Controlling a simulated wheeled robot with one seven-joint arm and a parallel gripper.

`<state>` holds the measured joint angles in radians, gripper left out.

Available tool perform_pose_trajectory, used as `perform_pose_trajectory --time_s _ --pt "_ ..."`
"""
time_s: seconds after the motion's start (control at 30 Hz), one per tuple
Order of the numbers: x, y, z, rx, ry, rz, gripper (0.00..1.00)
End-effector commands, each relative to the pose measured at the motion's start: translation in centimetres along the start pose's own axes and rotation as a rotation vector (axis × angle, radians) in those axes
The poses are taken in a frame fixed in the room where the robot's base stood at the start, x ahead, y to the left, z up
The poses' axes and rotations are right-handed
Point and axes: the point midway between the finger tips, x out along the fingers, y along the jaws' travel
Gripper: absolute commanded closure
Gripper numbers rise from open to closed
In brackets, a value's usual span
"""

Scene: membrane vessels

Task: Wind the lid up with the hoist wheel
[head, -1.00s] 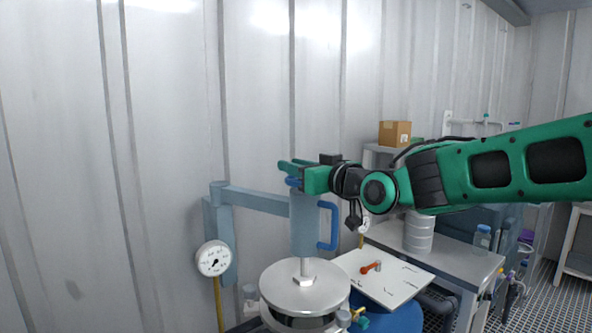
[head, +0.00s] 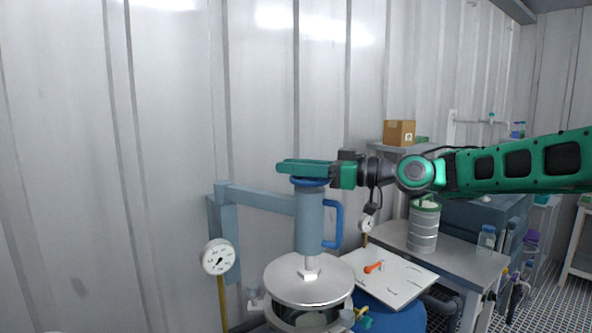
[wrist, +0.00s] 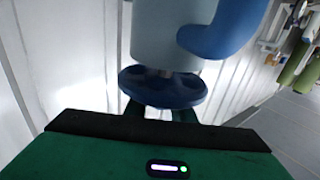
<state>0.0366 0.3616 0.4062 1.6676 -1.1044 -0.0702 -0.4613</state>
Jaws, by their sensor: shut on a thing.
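The blue hoist wheel (head: 310,182) sits on top of the light-blue hoist column (head: 309,222). It also shows in the wrist view (wrist: 163,88), close in front of my gripper. My gripper (head: 296,167) lies level across the top of the wheel and is shut on it; the fingers are mostly hidden in the wrist view. The round steel lid (head: 308,281) hangs from a short rod below the column. A gap shows between the lid and the open vessel (head: 300,318) under it.
A blue handle (head: 334,224) juts from the column's right side. A light-blue arm (head: 255,198) joins the column to a post on the left, near a white gauge (head: 218,257). A white board (head: 390,277) with an orange-handled tool (head: 373,267) lies at the right.

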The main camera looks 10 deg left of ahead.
Motion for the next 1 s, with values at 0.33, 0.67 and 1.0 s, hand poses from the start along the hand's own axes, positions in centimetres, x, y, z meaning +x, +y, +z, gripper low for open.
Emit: perform_pose_trajectory --time_s 0.33,0.67,1.0 --pt "-0.08 -0.49 0.12 0.002 -0.001 -0.168 1.0" --pt "-0.08 -0.73 0.12 0.003 -0.002 -0.209 1.0" --pt "-0.05 -0.76 0.1 0.003 -0.002 -0.209 0.66"
